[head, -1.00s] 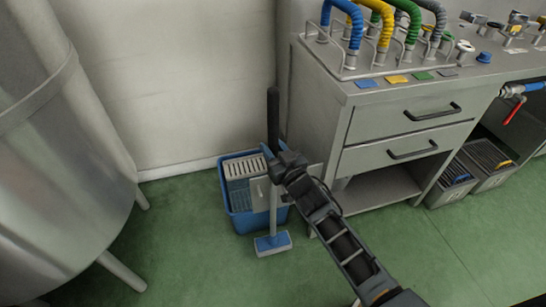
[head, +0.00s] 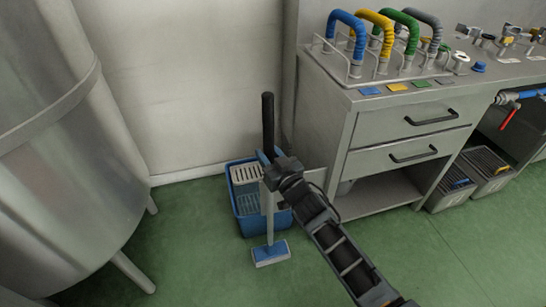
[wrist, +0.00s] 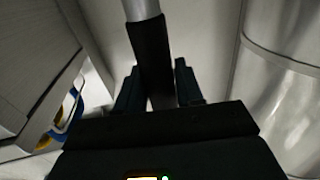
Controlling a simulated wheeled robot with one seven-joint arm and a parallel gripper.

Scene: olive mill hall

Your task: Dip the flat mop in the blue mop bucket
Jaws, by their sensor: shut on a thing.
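The flat mop (head: 270,252) has a blue and white head, a pale shaft and a black grip. Its head is low, close to the green floor, in front of the blue mop bucket (head: 250,224); I cannot tell whether it touches the floor. My gripper (head: 268,158) is shut on the mop's handle, which stands nearly upright. The wrist view shows the dark handle (wrist: 152,55) between my two fingers.
A large steel tank (head: 70,140) stands at the left, with splayed legs. A steel cabinet (head: 400,135) with drawers, an open lower shelf and coloured hoses stands close at the right. Grey crates (head: 452,190) sit further right. Green floor (head: 200,265) is free in front.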

